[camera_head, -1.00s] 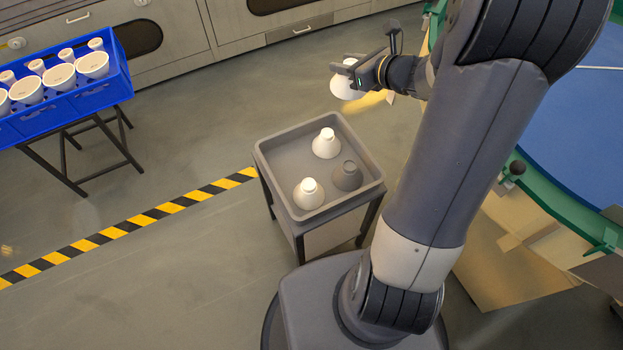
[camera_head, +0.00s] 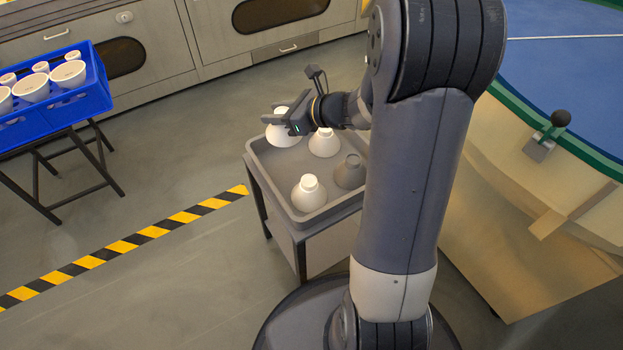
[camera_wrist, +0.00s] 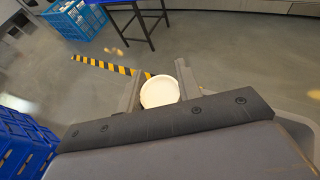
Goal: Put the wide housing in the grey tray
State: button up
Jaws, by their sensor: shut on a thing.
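A white wide housing (camera_head: 281,134) is in my gripper (camera_head: 283,119), over the far left corner of the grey tray (camera_head: 276,196). In the wrist view the housing (camera_wrist: 160,92) shows as a pale round disc between the two fingers (camera_wrist: 158,90), and the gripper is shut on it. The tray stands on a small stand. In it are a white housing (camera_head: 324,143) at the back, a white housing (camera_head: 308,194) at the front, and a grey housing (camera_head: 350,171) at the right. I cannot tell how high the held housing is above the tray.
A blue crate (camera_head: 75,103) with several white cups or housings stands on a black-legged table at left. A round blue table (camera_head: 560,60) with a green rim is at right. Hazard tape (camera_head: 130,243) crosses the open floor. Cabinets (camera_head: 215,40) line the back.

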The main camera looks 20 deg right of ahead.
jog(key=shift+a+f, duration=0.25)
jog(key=shift+f, duration=0.15)
notch_tip(320, 180, down, 10)
jog(key=b, duration=0.5)
jog(key=shift+a, duration=0.1)
jog(key=o, duration=1)
jog(key=shift+f, duration=0.1)
jog(key=shift+r, duration=0.25)
jog(key=p+v, duration=0.4)
jog(key=v, duration=0.8)
